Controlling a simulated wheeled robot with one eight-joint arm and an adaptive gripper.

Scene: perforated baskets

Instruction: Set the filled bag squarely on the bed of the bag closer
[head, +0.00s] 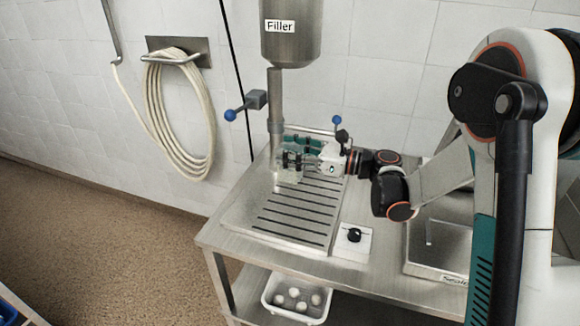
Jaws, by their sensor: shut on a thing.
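My gripper (298,163) reaches in from the right, just beside the filler's vertical pipe. It is shut on what looks like a clear bag (290,175), under the lower end of the filler (290,45). The bag is small and see-through here, so its contents and exact tilt are hard to tell. The sealer (430,268), which looks like the bag closer, stands at the right end of the table. Its bed is partly hidden behind my arm, and its label is cut off.
A slotted drain tray (265,240) covers the left of the steel table. A white box with a black knob (352,247) sits between tray and sealer. A white basket (283,310) with several pale balls is below. A hose (155,120) hangs on the wall.

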